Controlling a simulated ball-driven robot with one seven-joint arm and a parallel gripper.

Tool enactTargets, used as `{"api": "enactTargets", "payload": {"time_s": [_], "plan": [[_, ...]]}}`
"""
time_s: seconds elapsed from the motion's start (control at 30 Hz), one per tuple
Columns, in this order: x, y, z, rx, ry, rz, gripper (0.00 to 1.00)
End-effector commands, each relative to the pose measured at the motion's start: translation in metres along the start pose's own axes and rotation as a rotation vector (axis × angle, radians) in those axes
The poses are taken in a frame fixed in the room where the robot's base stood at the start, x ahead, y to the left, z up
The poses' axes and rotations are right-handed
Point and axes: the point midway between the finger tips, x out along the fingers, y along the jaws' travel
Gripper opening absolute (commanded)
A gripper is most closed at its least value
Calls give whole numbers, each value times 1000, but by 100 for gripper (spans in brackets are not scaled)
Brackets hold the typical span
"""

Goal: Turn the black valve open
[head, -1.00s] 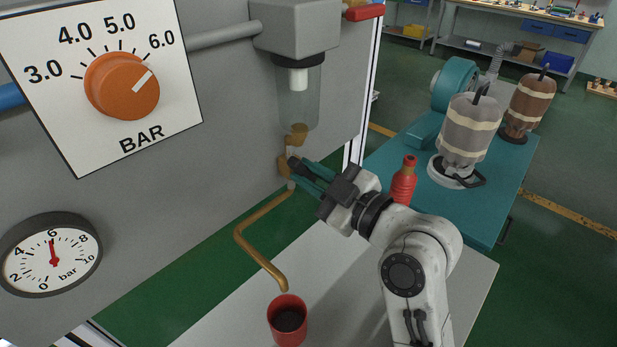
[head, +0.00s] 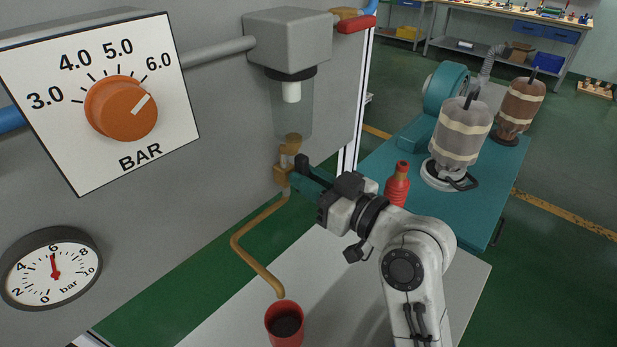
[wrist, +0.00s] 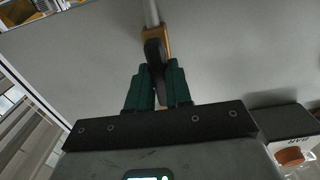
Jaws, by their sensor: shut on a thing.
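The black valve (head: 302,163) sits on the brass fitting (head: 284,172) under the clear bowl (head: 292,108) of the grey unit on the wall panel. In the wrist view the black valve handle (wrist: 155,54) lies between my green fingers, with the brass behind it. My gripper (head: 296,180) reaches in from the right and is shut on the handle; it also shows in the wrist view (wrist: 158,76). The fingers hide part of the handle. A bent brass pipe (head: 245,248) runs from the fitting down to a red cup (head: 284,326) with dark contents.
An orange knob (head: 121,109) on a BAR scale points near 6.0. A round gauge (head: 50,268) reads about 6. A red bottle (head: 397,185) stands beyond my arm by a teal bench (head: 490,205) with motors. The light tabletop (head: 345,270) is mostly clear.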

Motion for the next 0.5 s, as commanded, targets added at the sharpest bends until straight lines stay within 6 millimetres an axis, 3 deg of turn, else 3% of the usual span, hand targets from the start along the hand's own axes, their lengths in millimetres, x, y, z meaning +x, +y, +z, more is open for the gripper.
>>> {"api": "enactTargets", "payload": {"time_s": [0.37,0.4,0.5], "plan": [[0,1,1,9,-1,1,0],[0,1,1,9,-1,1,21],[0,1,1,8,0,1,31]]}}
